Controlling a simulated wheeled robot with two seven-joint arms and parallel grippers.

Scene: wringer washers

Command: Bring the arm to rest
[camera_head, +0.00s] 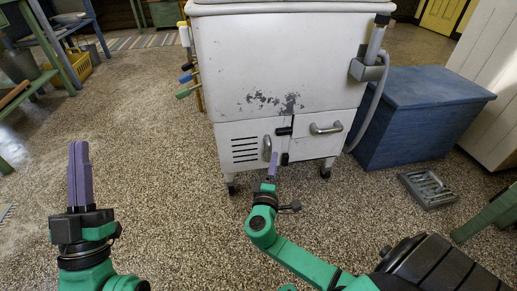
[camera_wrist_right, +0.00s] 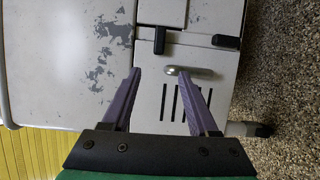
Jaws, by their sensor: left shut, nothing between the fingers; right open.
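My left gripper (camera_head: 78,160) points upward at the left of the head view, its purple fingers together and empty, away from the washer. My right gripper (camera_head: 272,165) is low in front of the white washer (camera_head: 285,60). In the right wrist view my right gripper (camera_wrist_right: 160,73) has its two purple fingers spread apart, with nothing held. One fingertip overlaps the small metal handle (camera_wrist_right: 200,71) beside the vent slots; I cannot tell whether they touch. The same handle (camera_head: 267,148) stands upright on the washer's lower left door, which looks closed.
A second handle (camera_head: 326,128) is on the lower right door. A blue chest (camera_head: 415,115) stands right of the washer, with a grey metal tray (camera_head: 428,188) on the floor before it. A yellow crate (camera_head: 75,68) is at the far left. The speckled floor at left is clear.

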